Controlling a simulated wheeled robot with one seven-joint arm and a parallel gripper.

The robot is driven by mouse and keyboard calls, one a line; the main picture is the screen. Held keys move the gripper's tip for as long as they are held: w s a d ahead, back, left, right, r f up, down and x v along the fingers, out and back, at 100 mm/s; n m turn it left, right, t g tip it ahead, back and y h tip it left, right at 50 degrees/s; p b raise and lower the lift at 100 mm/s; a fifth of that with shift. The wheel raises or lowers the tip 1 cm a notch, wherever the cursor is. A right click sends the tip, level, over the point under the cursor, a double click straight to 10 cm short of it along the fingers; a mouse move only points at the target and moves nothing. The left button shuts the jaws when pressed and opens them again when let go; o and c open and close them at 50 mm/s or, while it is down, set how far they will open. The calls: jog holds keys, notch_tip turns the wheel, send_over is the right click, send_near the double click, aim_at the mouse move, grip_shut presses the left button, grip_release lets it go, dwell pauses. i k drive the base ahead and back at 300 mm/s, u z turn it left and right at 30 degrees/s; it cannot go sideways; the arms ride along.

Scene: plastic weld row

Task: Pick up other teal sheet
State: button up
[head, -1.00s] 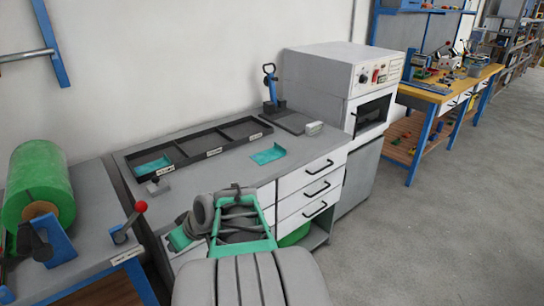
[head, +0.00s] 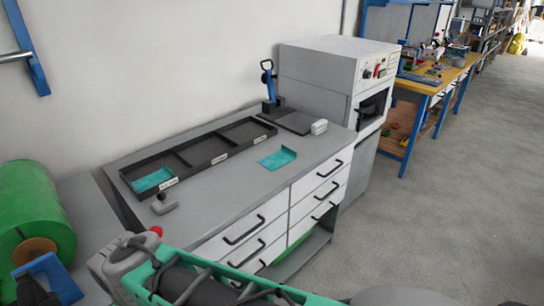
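One teal sheet (head: 278,158) lies on the bare grey worktop (head: 236,184), right of the black tray, with one edge curled up. Another teal sheet (head: 153,180) lies in the left compartment of the black three-compartment tray (head: 197,166). My arm with its green frame crosses the bottom of the head view, in front of the cabinet. My gripper's fingers cannot be made out, so whether they are open or shut does not show.
A grey block with a knob (head: 164,204) sits on the worktop's front left. A blue-handled press (head: 268,84) and a small white block (head: 319,127) stand at the back right, beside a white oven cabinet (head: 325,70). A green roll (head: 35,215) is at left. Floor at right is clear.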

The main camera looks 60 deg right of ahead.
aim_at(277, 160)
jog(key=z, duration=3.65)
jog(key=i, duration=0.95)
jog(key=u, duration=3.1)
